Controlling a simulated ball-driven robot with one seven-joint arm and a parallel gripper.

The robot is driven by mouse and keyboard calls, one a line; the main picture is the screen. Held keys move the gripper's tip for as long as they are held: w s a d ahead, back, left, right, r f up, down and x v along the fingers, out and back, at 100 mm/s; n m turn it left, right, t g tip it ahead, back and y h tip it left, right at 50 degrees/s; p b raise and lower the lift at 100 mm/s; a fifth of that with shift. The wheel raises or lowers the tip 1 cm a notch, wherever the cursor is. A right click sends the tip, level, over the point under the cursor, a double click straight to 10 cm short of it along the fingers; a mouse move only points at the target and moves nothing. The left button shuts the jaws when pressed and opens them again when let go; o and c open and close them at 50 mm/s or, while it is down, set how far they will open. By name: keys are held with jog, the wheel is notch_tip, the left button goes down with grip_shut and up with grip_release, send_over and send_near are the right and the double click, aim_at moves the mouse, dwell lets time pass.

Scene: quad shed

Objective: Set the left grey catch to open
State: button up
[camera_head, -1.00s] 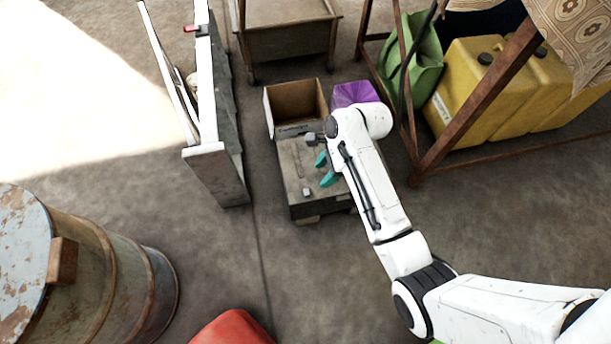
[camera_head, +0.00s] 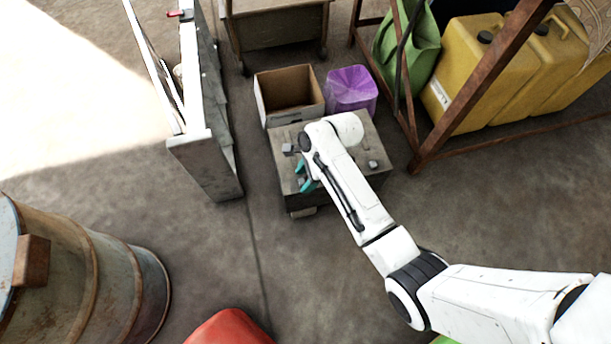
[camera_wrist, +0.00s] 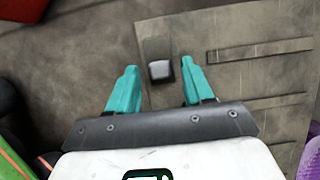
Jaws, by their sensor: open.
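A low grey-brown wooden box or bench (camera_head: 291,197) stands on the floor, with my arm reaching over it. A small grey catch (camera_wrist: 160,70) shows in the wrist view near the box's edge, between my two teal fingertips. In the head view the left catch is hidden or merges with my gripper. A second grey catch (camera_head: 373,164) sits on the right part of the top. My gripper (camera_head: 304,175) is open over the left part; in the wrist view its fingers (camera_wrist: 158,68) flank the left catch with gaps on both sides. Contact is not visible.
An open cardboard box (camera_head: 290,105) and a purple container (camera_head: 351,90) stand right behind. A rusty metal frame (camera_head: 420,160) with yellow canisters (camera_head: 490,70) is on the right. A white-edged panel (camera_head: 210,165), rusty drum (camera_head: 90,270) and red object (camera_head: 232,328) stand left and in front.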

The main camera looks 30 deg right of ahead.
jog(key=shift+c, duration=0.3)
grip_shut()
dwell(0.3)
